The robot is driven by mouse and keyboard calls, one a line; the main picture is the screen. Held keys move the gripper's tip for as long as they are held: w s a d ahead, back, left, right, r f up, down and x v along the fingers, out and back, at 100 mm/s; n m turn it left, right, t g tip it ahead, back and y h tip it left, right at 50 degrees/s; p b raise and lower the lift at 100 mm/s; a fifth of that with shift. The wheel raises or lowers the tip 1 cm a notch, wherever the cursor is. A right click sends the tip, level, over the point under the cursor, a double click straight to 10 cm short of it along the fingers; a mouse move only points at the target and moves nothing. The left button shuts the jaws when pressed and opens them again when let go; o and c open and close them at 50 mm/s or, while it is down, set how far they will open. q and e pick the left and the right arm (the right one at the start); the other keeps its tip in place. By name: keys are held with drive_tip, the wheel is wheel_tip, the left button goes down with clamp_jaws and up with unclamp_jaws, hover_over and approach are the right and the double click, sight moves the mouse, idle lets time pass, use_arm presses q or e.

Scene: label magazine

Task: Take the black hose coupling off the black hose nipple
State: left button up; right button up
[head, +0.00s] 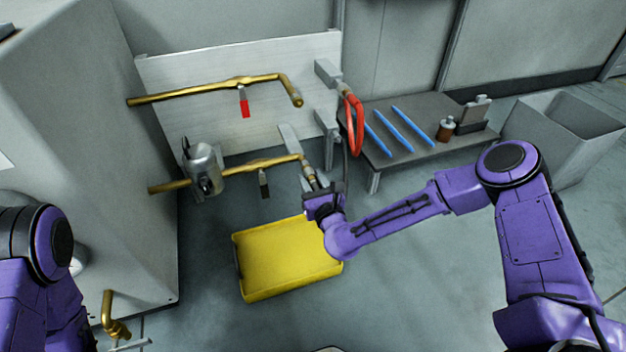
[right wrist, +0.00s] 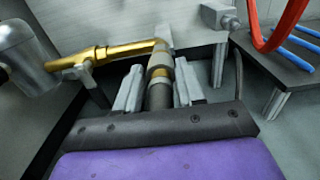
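The lower brass pipe (head: 240,165) ends in a downward fitting. In the right wrist view a dark coupling (right wrist: 158,97) sits in line with this fitting, below a brass band and a grey collar, which I take for the nipple (right wrist: 160,61). My right gripper (head: 312,176) is at the pipe end in the head view. In the right wrist view its two pale fingers (right wrist: 157,85) stand on either side of the coupling, with narrow gaps visible, so it looks open around it. The coupling's lower end is hidden by the gripper body. My left gripper is out of view.
A yellow tray (head: 240,264) lies below the right gripper. A red hose (head: 357,125) loops beside a dark bench (head: 410,153) with blue rods. A metal canister (head: 205,165) sits on the lower pipe. A grey bin (head: 568,125) stands at the right.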

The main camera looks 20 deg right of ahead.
drive_tip(key=shift+w+d+r, duration=0.2)
drive_tip(key=shift+w+r, duration=0.15)
drive_tip(key=shift+r, duration=0.1)
clamp_jaws()
drive_tip(key=shift+s, duration=0.1)
drive_tip(key=shift+s+a+f, duration=0.2)
drive_tip(key=shift+s, duration=0.15)
drive_tip(key=shift+s+d+f, duration=0.1)
drive_tip(key=shift+s+d, duration=0.05)
drive_tip(key=shift+s, duration=0.5)
drive_tip(key=shift+s+d, duration=0.1)
drive_tip(key=shift+s, duration=0.5)
drive_tip(key=shift+s+f+p, duration=0.1)
drive_tip(key=shift+s+p, duration=0.2)
drive_tip(key=shift+s, duration=1.1)
